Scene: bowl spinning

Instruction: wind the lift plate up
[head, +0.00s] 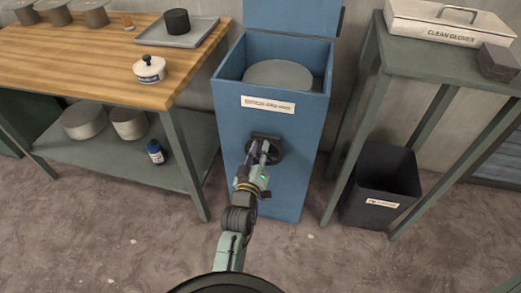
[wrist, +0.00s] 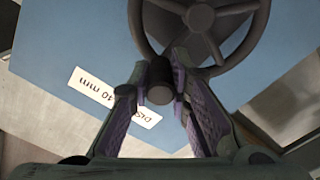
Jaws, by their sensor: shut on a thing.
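The blue cabinet (head: 262,185) stands in the middle of the head view with its lid raised. A round grey lift plate (head: 279,75) lies inside its open top, below the rim. A dark handwheel (head: 276,150) is on the cabinet's front. It also shows at the top of the wrist view (wrist: 265,22), with spokes, a hub and a handle knob (wrist: 160,85) on its rim. My gripper (head: 258,152) is at the wheel, and in the wrist view its fingers (wrist: 158,100) are closed on the handle knob from both sides.
A wooden-topped bench (head: 90,50) stands at the left with a tray (head: 178,32) and a white lidded pot (head: 149,69). A green table (head: 425,60) with a glove box (head: 450,20) stands at the right. A dark bin (head: 382,185) is beneath it. The floor in front is clear.

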